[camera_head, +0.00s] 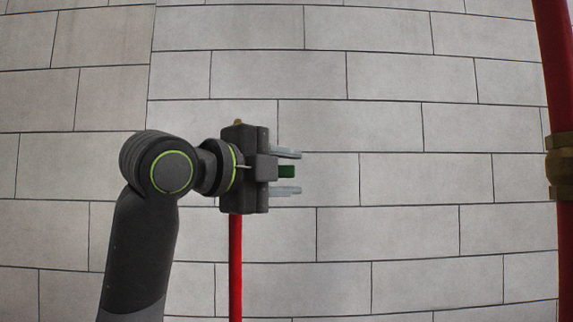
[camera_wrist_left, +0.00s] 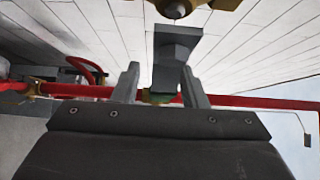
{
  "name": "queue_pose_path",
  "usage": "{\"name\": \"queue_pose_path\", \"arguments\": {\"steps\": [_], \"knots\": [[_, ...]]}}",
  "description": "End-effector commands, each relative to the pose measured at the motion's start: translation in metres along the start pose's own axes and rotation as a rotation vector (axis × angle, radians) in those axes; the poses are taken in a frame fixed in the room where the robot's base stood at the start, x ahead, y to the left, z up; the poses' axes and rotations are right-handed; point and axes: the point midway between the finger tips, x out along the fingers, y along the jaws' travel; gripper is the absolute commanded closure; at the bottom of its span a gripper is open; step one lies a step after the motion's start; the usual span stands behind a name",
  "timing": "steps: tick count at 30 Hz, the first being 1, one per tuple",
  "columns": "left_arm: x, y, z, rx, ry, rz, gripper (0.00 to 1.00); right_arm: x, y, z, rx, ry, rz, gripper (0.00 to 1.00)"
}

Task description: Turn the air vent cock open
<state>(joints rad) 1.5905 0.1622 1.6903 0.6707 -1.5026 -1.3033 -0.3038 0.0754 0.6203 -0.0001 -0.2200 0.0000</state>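My left gripper (camera_head: 286,172) is in front of the upper end of a red pipe (camera_head: 235,265) in the head view. Its two pale fingers are apart. A small green piece (camera_head: 286,171), which may be the air vent cock's handle, shows between them with a gap on each side. In the left wrist view the fingers of my left gripper (camera_wrist_left: 162,85) stand either side of a grey block (camera_wrist_left: 176,55) and the green piece (camera_wrist_left: 158,98). A brass part (camera_wrist_left: 178,8) is at the top edge. The gripper hides most of the cock. My right gripper is not in view.
A thick red pipe (camera_head: 560,80) with a brass fitting (camera_head: 560,167) runs down the right edge. A pale block wall (camera_head: 400,180) fills the background. In the left wrist view, a red handwheel (camera_wrist_left: 90,70) and red piping (camera_wrist_left: 255,102) show beyond. The space right of the gripper looks clear.

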Motion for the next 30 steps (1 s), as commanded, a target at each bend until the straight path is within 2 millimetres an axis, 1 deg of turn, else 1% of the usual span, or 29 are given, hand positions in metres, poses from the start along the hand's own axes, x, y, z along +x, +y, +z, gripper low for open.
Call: {"name": "queue_pose_path", "arguments": {"steps": [3, 8, 15, 17, 30], "knots": [[0.0016, 0.0002, 0.0002, 0.0, -0.001, 0.0, 0.61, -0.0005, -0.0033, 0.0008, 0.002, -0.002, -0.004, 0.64], [0.0014, 0.0003, 0.0002, 0.0, 0.0, 0.0, 0.61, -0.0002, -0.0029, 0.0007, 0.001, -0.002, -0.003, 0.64], [0.0013, 0.0003, 0.0001, 0.0, 0.0, 0.0, 0.92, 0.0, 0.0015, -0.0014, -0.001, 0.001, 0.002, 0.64], [0.0013, 0.0003, 0.0001, 0.0, 0.0, 0.0, 1.0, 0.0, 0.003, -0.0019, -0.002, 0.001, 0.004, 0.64], [0.0012, -0.0003, -0.0001, -0.017, 0.001, -0.016, 1.0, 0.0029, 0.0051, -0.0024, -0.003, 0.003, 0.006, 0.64]]}}
